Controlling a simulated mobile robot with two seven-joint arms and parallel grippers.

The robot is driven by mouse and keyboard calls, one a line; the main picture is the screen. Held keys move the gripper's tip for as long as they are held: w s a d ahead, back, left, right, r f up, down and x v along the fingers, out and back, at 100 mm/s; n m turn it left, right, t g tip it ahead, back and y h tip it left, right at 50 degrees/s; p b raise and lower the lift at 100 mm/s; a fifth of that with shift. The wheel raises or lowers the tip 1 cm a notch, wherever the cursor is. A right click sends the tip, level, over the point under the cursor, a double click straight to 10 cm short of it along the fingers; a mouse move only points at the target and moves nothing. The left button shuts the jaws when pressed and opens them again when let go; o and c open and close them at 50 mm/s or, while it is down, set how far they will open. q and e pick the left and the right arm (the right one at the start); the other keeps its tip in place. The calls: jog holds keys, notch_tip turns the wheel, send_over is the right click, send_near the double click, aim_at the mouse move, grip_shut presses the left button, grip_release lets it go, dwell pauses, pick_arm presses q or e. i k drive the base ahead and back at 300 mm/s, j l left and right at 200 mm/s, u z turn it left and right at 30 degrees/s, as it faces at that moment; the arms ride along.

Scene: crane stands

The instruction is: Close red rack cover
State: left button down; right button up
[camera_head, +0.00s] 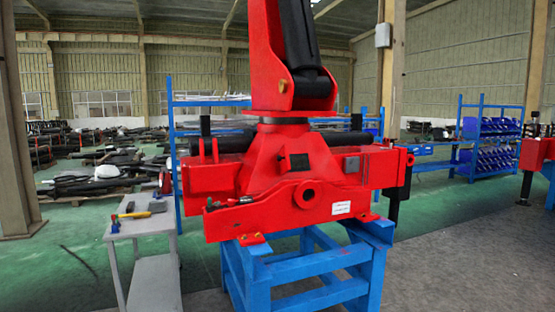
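A large red crane body (298,193) stands in the middle of the head view. It rests on a blue steel stand (300,275). I cannot tell which red part is the rack cover, or whether it is open or shut. A thin red bar with dark fittings (245,200) runs along the front left of the body. A round hole and a white label (341,208) show on the front face. Neither of my grippers is in view.
A grey side table (148,228) with a yellow-handled tool (134,214) and other small tools stands left of the stand. Blue shelves with blue bins (490,157) are at the right rear. Dark parts lie on the floor at the far left. Floor in front right is clear.

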aim_at(283, 157)
jog(key=i+j+z, duration=0.2)
jog(key=i+j, duration=0.15)
jog(key=i+j+z, duration=0.2)
jog(key=i+j, duration=0.15)
jog(key=i+j+z, duration=0.15)
jog(key=i+j, duration=0.15)
jog(key=j, duration=0.15)
jog(key=i+j+z, duration=0.2)
jog(key=j, duration=0.25)
jog(key=i, duration=0.05)
